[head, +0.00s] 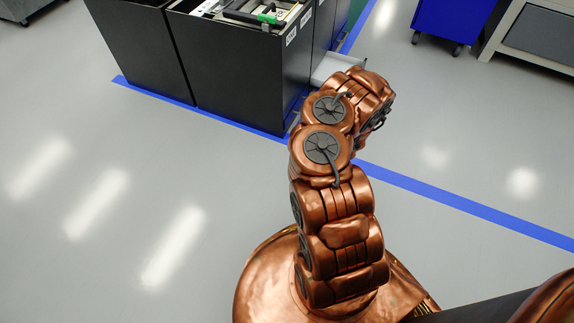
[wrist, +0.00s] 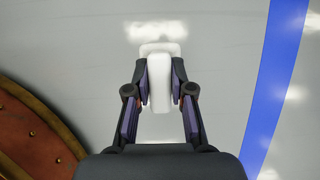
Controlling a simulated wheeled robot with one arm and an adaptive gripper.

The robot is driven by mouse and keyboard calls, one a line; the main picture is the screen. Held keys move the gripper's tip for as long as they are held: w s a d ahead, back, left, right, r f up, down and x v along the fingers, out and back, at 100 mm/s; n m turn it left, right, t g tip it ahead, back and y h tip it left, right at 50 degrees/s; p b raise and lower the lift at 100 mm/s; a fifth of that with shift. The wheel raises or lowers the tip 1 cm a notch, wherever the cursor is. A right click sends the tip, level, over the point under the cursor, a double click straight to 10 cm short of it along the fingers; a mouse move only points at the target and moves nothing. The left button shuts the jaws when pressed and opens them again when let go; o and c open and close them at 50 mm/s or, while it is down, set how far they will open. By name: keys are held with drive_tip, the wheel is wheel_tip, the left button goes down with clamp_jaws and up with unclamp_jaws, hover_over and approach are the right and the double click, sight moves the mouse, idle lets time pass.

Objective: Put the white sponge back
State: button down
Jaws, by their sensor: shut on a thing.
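The white sponge (wrist: 160,84) shows in the wrist view as a pale block between the two fingers of my gripper (wrist: 160,80). My gripper is shut on it, with a finger pressed to each side. Grey floor is behind the sponge in that view. In the head view my copper arm reaches up toward the cabinets, and its end hides my gripper and the sponge. A light open drawer (head: 328,68) juts out from the cabinet row beside the end of my arm; its inside is mostly hidden.
Black cabinets (head: 225,72) stand at the top, with a green-handled tool (head: 268,18) on one. A blue floor line (head: 470,205) runs past them, also in the wrist view (wrist: 275,90). A blue wheeled cart (head: 452,20) and a grey bench (head: 540,35) are top right. The left floor is clear.

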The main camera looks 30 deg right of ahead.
drive_tip(key=shift+w+a+f+b, duration=0.25)
drive_tip(key=shift+w+f+b, duration=0.5)
drive_tip(key=shift+w, duration=1.45)
drive_tip(key=shift+w+a+f+b, duration=0.25)
drive_tip(key=shift+w+f+b, duration=0.55)
drive_tip(key=shift+w, duration=1.45)
drive_tip(key=shift+w+a+f+b, duration=0.25)
drive_tip(key=shift+w+f+b, duration=0.5)
drive_tip(key=shift+w, duration=1.45)
drive_tip(key=shift+f, duration=0.25)
drive_tip(key=c, duration=1)
unclamp_jaws()
drive_tip(key=shift+r, duration=0.1)
